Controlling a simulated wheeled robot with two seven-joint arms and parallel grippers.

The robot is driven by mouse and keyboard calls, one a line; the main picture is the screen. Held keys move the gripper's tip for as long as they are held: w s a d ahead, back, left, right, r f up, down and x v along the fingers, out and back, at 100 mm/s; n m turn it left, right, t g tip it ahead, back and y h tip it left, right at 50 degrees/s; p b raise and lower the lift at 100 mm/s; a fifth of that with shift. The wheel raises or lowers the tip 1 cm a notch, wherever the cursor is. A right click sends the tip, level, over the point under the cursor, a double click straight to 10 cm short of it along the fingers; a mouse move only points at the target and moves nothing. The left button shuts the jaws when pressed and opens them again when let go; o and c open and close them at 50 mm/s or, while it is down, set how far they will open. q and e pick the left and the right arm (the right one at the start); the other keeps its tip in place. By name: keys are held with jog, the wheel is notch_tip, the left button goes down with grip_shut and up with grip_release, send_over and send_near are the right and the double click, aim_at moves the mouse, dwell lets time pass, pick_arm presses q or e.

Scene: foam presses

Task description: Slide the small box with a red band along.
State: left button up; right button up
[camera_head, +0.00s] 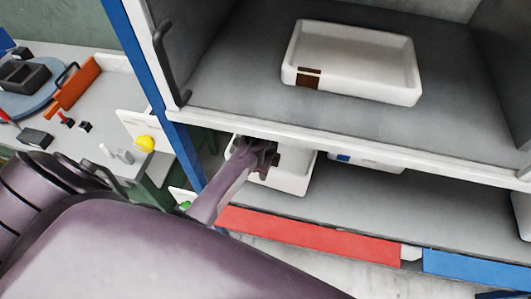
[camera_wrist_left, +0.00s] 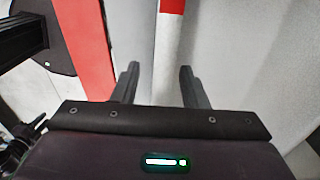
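A small white open box (camera_head: 298,181) sits at the left end of the lower shelf, partly hidden by my left arm. My left gripper (camera_head: 266,152) is at its near left side; its fingertips are hard to make out there. In the left wrist view, my left gripper (camera_wrist_left: 160,82) is open, with its two fingers apart. A narrow white rim with a red band (camera_wrist_left: 171,18) runs up between the fingers, and nothing is seen clamped. The rim seems to belong to this box. My right gripper is not in view.
A white tray (camera_head: 352,47) with a brown patch sits on the upper shelf. A white box with a blue mark (camera_head: 343,158) stands right of the small box. A red strip (camera_head: 310,236) edges the lower shelf. A cluttered table (camera_head: 60,140) is at left.

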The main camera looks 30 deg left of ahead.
pick_arm(q)
notch_tip(320, 180, up, 8)
jog(key=shift+f+b, duration=0.1)
jog(key=shift+b, duration=0.75)
